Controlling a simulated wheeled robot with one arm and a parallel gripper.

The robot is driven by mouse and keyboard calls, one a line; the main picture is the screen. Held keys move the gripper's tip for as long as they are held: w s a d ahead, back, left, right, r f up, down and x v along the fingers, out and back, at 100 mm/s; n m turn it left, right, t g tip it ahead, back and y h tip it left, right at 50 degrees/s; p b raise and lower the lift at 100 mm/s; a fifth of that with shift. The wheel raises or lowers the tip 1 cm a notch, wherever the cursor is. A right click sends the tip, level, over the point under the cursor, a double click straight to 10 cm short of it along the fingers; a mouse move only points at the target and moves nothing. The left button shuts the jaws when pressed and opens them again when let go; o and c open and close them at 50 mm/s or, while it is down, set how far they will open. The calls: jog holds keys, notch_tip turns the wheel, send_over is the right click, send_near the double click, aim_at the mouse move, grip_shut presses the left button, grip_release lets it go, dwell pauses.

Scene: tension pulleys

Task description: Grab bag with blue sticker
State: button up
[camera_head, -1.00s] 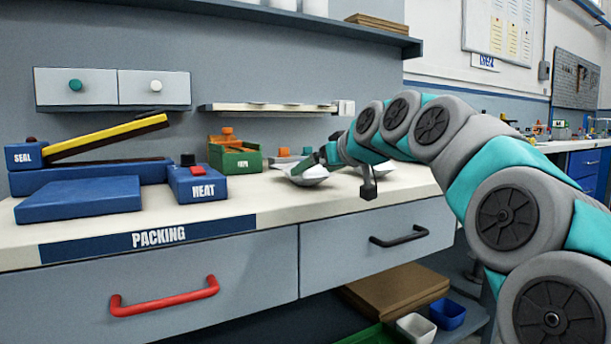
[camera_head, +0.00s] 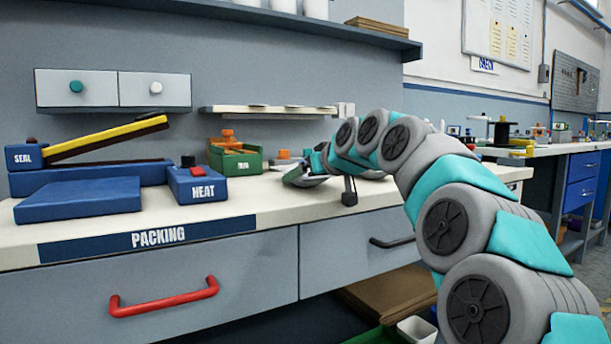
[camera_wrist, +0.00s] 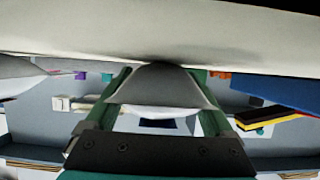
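A pale grey-white bag (camera_head: 308,182) lies on the packing counter, partly covered by my gripper (camera_head: 308,165). In the wrist view the bag (camera_wrist: 160,90) sits between my two green fingers, with a dark blue patch (camera_wrist: 158,123) like a sticker on it. The fingers are spread wide, one on each side of the bag, close to its edges. Whether they touch it is unclear. A second pale bag (camera_wrist: 30,75) lies to the left in the wrist view, beside the gripper. In the head view it is mostly hidden behind my arm.
A green bin (camera_head: 240,160) with orange parts stands left of the gripper. The blue HEAT box (camera_head: 197,186) and flat blue block (camera_head: 80,200) are further left. A narrow shelf (camera_head: 270,111) hangs behind. The counter front (camera_head: 270,205) is clear.

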jog(key=c, duration=0.9)
jog(key=shift+c, duration=0.2)
